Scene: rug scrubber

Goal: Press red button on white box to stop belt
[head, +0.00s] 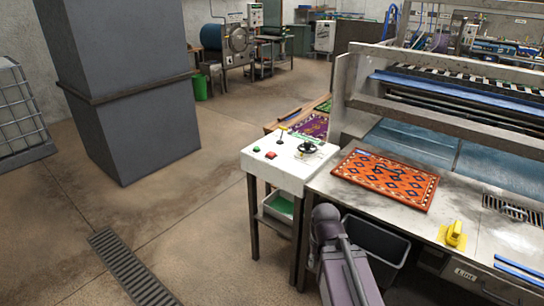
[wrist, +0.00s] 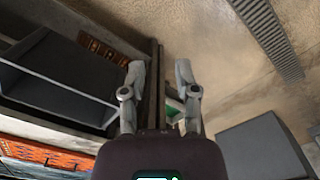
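The white box (head: 290,160) stands on dark legs at the left end of the steel table in the head view. The red button (head: 271,155) is on its top near the front left. A green button (head: 256,149) is to its left, and a black handwheel (head: 307,148) and a small lever are also on top. My gripper (wrist: 159,73) is open and empty in the wrist view, its two fingers apart above the floor and a dark table leg. The red button is not visible in the wrist view. My gripper's fingers are not discernible in the head view.
An orange patterned rug (head: 385,179) lies on the steel table (head: 330,190). A yellow object (head: 453,234) sits near the table front. A grey bin (head: 374,250) is underneath. A large grey pillar (head: 122,90) stands at left. Floor left of the box is clear, with a drain grate (head: 130,266).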

